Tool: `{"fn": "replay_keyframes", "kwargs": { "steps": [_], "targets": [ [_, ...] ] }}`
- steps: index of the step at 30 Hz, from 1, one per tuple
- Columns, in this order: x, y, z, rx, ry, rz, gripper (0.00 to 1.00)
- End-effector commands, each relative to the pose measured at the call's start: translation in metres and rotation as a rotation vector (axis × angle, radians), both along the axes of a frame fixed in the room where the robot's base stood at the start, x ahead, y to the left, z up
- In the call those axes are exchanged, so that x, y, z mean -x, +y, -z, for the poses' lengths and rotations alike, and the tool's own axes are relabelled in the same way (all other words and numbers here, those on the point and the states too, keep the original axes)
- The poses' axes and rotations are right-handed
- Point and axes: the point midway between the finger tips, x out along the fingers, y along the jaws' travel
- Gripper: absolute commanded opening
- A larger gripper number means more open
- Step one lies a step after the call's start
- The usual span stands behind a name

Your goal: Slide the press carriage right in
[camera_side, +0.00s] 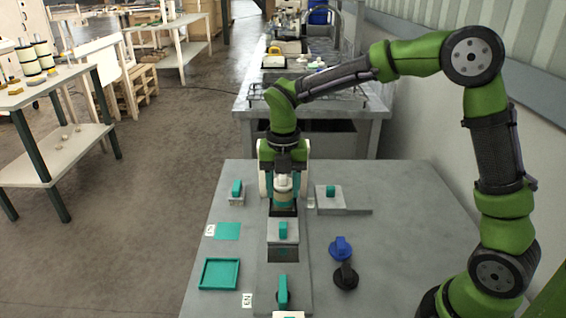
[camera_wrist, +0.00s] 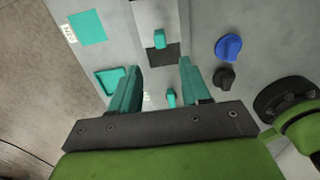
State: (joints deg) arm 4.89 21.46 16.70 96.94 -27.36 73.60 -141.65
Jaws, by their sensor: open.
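The press carriage (camera_side: 283,238) looks like a light grey block with an upright teal handle (camera_side: 283,229), on a long grey track. A dark opening (camera_side: 283,255) shows just in front of it. In the wrist view the carriage (camera_wrist: 153,15) and its handle (camera_wrist: 159,39) appear beyond the fingertips, roughly in line with the gap between them. My gripper (camera_wrist: 159,68) is open, with two teal fingers apart and nothing between them. In the side view my gripper (camera_side: 283,170) hangs behind the carriage handle, and its fingertips are hard to make out.
Another teal handle (camera_side: 282,291) stands at the track's near end. Blue (camera_side: 340,248) and black (camera_side: 346,275) knobs are on the right. A teal square (camera_side: 228,231) and shallow teal tray (camera_side: 220,273) lie left. Teal-handled blocks (camera_side: 236,194) (camera_side: 331,197) flank the track's far end.

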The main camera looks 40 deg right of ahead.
Motion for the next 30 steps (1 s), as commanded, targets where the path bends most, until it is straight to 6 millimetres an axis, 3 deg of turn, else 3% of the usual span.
{"fn": "replay_keyframes", "kwargs": {
  "steps": [6, 11, 24, 30],
  "targets": [
    [-0.001, 0.000, -0.038, 0.000, -0.003, 0.000, 0.47],
    [0.000, 0.000, -0.049, -0.001, -0.001, 0.000, 0.47],
    [0.000, 0.000, -0.049, 0.000, 0.001, 0.000, 0.47],
    [0.000, 0.000, -0.030, 0.001, 0.006, -0.001, 0.47]
  ]
}}
